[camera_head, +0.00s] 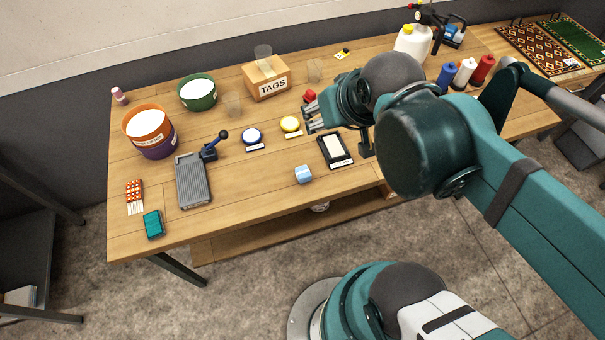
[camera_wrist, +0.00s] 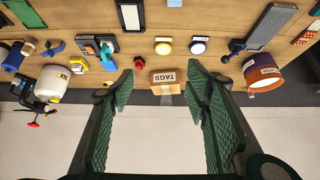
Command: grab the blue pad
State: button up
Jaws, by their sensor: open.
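In the wrist view the blue pad (camera_wrist: 198,47) is right of the yellow pad (camera_wrist: 163,48), both beyond the fingertips. My gripper (camera_head: 312,116) is in the air over the table, to the right of both pads in the head view. In the wrist view my gripper (camera_wrist: 160,88) has its two green fingers wide apart with nothing held between them.
The TAGS box (camera_head: 268,80) stands behind the pads. A blue-handled lever tool (camera_head: 212,146) is close to the blue pad's left. A black-framed tray (camera_head: 335,152) and light blue block (camera_head: 303,174) lie in front. A red object (camera_head: 310,97) is by my gripper.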

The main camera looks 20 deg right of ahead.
jog(key=shift+f, duration=0.1)
jog(key=m+g+b, duration=0.5)
jog(key=m+g, duration=0.2)
jog(key=m, duration=1)
send_over(300, 173)
notch_tip(300, 173, down, 22)
jog(key=shift+f, duration=0.7)
jog(key=shift+f, duration=1.3)
jog(key=shift+f, duration=0.15)
jog(key=shift+f+b, duration=0.8)
jog(key=shift+f, duration=1.65)
